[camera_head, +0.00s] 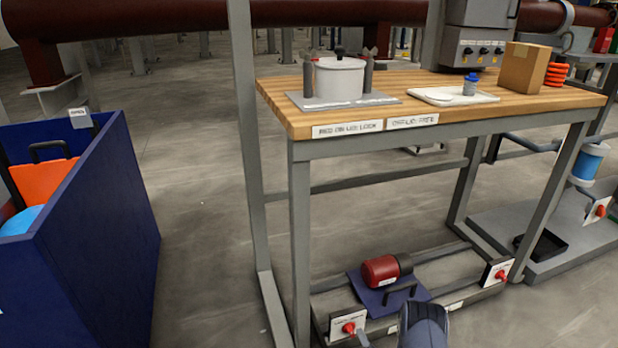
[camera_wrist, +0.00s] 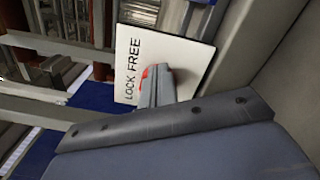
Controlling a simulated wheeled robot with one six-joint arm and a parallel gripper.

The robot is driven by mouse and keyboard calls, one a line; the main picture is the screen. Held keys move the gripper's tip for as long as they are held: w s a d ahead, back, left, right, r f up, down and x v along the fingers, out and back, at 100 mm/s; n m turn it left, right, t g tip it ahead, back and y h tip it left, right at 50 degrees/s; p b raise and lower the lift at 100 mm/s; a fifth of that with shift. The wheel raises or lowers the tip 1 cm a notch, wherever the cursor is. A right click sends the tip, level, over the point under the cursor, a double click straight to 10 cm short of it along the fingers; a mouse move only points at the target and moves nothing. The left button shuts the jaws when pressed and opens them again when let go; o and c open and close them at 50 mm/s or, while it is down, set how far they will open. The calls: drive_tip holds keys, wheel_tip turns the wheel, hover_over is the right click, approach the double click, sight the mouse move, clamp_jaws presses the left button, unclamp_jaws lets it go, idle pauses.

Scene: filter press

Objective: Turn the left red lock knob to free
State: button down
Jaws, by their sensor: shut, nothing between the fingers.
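The left red lock knob (camera_head: 349,327) sits on a white plate on the low frame under the bench, at the bottom of the head view. In the wrist view, a white plate (camera_wrist: 192,58) reads LOCK FREE, and only a sliver of the red knob (camera_wrist: 145,73) shows behind my fingers. My gripper (camera_wrist: 157,72) is shut, its fingertips right in front of the knob. I cannot tell whether they touch it or which way the knob points. My dark wrist shows at the bottom of the head view.
A red motor (camera_head: 380,270) on a blue plate (camera_head: 372,295) with a black handle lies beside the knob. A second red knob (camera_head: 501,275) is on the right plate. Bench legs (camera_head: 300,240) stand close by. A blue bin (camera_head: 110,210) is at left, with clear floor between.

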drive_tip(key=shift+d, duration=0.15)
drive_tip(key=shift+w+d, duration=0.1)
drive_tip(key=shift+d, duration=0.15)
drive_tip(key=p+v, duration=0.1)
drive_tip(key=v, duration=0.5)
idle(0.4)
